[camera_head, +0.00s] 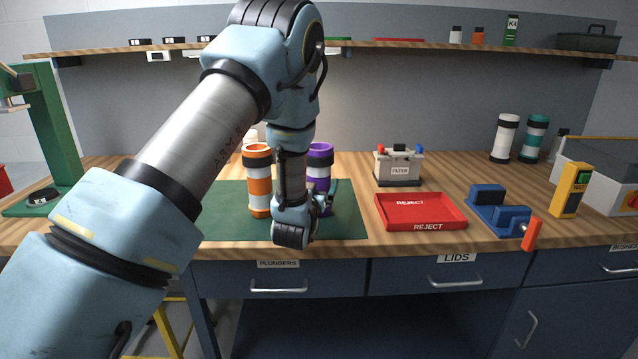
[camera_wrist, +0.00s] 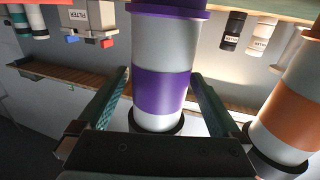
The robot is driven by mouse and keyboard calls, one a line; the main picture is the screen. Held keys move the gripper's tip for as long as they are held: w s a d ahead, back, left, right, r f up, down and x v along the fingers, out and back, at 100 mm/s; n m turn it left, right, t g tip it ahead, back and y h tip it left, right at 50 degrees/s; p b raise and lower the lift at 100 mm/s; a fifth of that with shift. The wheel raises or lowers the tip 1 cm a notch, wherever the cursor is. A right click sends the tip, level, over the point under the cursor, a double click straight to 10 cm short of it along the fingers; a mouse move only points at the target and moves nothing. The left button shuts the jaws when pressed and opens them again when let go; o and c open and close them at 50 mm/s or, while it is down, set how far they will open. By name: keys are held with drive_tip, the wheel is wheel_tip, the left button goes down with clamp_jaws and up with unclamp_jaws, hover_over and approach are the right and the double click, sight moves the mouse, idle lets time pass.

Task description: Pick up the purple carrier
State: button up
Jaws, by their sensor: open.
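The purple carrier (camera_head: 320,152) is an upright tube with purple and dark bands, standing on the green mat (camera_head: 222,224). My arm hides part of it in the head view. In the upside-down wrist view, the purple carrier (camera_wrist: 160,92) shows its wide purple band, pale body and dark end ring. My gripper (camera_wrist: 160,76) is open, with one teal-padded finger on each side of the carrier. Narrow gaps seem to show beside the fingers; I cannot tell whether either touches. In the head view my gripper (camera_head: 326,198) is low at the carrier's near side.
An orange-and-white carrier (camera_head: 259,182) stands close to the left, also in the wrist view (camera_wrist: 288,108). To the right are a red reject tray (camera_head: 420,212), a filter box (camera_head: 398,168) and a blue clamp (camera_head: 500,212). A shelf (camera_head: 350,45) runs above the bench.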

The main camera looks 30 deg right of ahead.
drive_tip(key=shift+p+x, duration=0.75)
drive_tip(key=shift+x, duration=1.15)
drive_tip(key=shift+c, duration=0.4)
drive_tip(key=shift+r, duration=0.1)
drive_tip(key=c, duration=1.3)
